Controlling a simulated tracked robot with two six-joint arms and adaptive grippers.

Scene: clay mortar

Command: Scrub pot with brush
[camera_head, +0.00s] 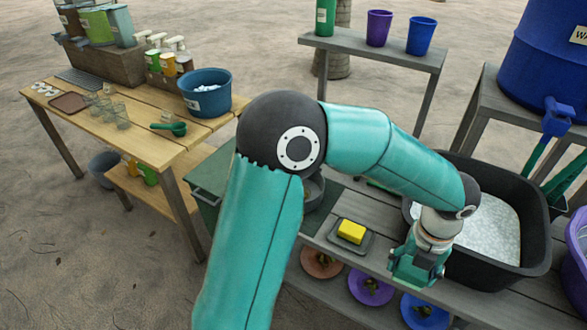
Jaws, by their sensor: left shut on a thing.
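My left arm crosses the middle of the view. Its left gripper (416,272) points down beside the left wall of the black tub, to the right of the yellow sponge. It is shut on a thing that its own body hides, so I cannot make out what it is. A dark round vessel, perhaps the pot (315,192), stands on the bench behind my arm, which hides most of it. No brush can be made out clearly. My right gripper is out of view.
A yellow sponge (351,232) lies on a small grey tray. The black tub (530,270) holds whitish, foamy-looking contents. A blue barrel (545,50) with a tap stands behind it. Bowls (371,289) sit on the shelf below. A wooden table (140,135) at left holds a blue bucket (205,98).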

